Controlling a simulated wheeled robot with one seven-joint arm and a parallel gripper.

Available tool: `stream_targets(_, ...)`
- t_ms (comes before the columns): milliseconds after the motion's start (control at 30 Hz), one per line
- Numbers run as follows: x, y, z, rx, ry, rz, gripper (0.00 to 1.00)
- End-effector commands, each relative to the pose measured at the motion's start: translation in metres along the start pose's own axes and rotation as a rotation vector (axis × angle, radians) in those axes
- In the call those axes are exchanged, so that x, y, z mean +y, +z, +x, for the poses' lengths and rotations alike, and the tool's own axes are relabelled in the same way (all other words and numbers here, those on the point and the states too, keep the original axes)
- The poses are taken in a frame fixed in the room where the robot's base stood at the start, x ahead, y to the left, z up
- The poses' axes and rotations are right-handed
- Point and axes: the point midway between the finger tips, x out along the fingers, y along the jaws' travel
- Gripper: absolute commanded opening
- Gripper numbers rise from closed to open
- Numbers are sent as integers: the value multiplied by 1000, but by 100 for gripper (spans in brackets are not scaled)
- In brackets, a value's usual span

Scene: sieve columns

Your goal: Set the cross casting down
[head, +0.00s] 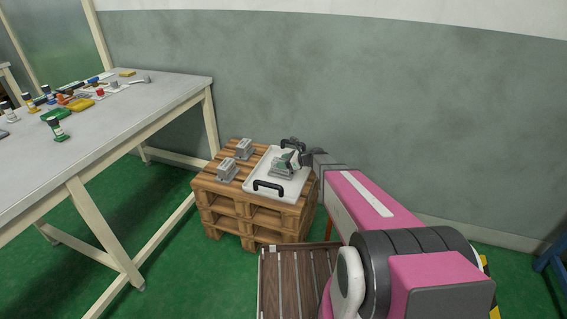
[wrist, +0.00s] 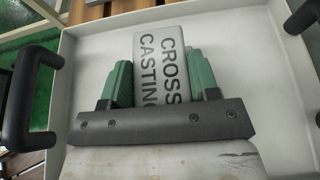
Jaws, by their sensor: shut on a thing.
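The cross casting (wrist: 163,62) is a grey block with "CROSS CASTING" lettered on its face. In the wrist view it sits between the two green fingers of my gripper (wrist: 160,84), which is shut on it. In the head view my gripper (head: 287,161) and the casting (head: 282,168) are over a white tray (head: 264,166) with two black handles. The tray (wrist: 100,40) fills most of the wrist view around the casting. I cannot tell whether the casting's underside touches the tray floor. Part of the casting is hidden by the gripper.
The tray lies on stacked wooden pallets (head: 232,194) against the grey wall. Two grey castings (head: 227,168) (head: 244,148) stand on the pallet left of the tray. A long workbench (head: 130,105) with tools and coloured items is at left. Tray floor around the casting is clear.

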Motion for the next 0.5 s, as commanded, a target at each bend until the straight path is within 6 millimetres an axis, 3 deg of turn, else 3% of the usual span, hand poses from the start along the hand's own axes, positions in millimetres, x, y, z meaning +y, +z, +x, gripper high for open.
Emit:
stream_targets(233,0,-2,1,-1,0,1,12)
stream_targets(267,0,-3,1,0,0,0,62)
stream_targets(300,0,-2,1,0,0,0,75)
stream_targets(333,0,-2,1,0,0,0,81)
stream_targets(500,0,-2,1,0,0,0,81)
